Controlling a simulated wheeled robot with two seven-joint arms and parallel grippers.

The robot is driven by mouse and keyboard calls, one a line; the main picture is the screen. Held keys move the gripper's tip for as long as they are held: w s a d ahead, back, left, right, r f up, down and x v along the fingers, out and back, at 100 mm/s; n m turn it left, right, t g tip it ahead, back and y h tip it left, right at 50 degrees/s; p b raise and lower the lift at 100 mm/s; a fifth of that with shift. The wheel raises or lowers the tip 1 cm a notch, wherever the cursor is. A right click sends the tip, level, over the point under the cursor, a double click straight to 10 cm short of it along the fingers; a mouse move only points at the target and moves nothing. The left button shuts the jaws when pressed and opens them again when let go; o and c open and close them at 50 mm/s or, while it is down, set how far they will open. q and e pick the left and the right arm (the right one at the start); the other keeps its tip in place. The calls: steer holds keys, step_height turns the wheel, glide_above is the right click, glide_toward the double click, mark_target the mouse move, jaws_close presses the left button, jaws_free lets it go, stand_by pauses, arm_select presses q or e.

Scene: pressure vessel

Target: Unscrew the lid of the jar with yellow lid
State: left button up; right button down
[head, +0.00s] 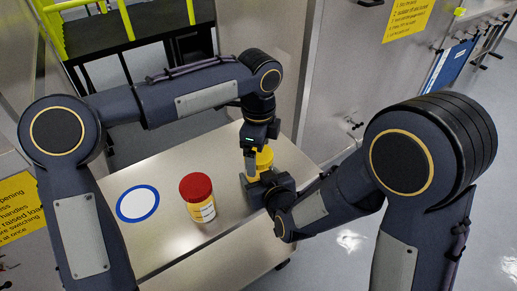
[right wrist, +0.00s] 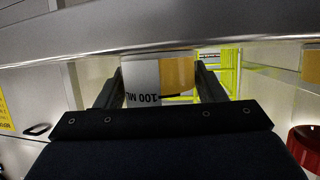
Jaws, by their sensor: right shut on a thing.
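The jar with the yellow lid (head: 264,158) stands at the right end of the metal table, mostly hidden behind my grippers. My left gripper (head: 257,157) points down over the lid from above. One finger shows at the left side of the lid; the other is hidden, so I cannot tell whether it grips. My right gripper (head: 252,184) is shut on the jar's body from the front. In the right wrist view, the jar (right wrist: 142,82) with its white "100 ML" label and yellow part sits between the two fingers.
A yellow jar with a red lid (head: 197,187) stands left of my right gripper; its red lid also shows in the right wrist view (right wrist: 305,140). A blue-rimmed white circle (head: 138,203) lies on the metal table (head: 165,235). The table's front left is clear.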

arm_select(q)
steer(key=shift+r, duration=2.25)
arm_select(e)
steer(key=shift+c, duration=1.2)
jaws_free()
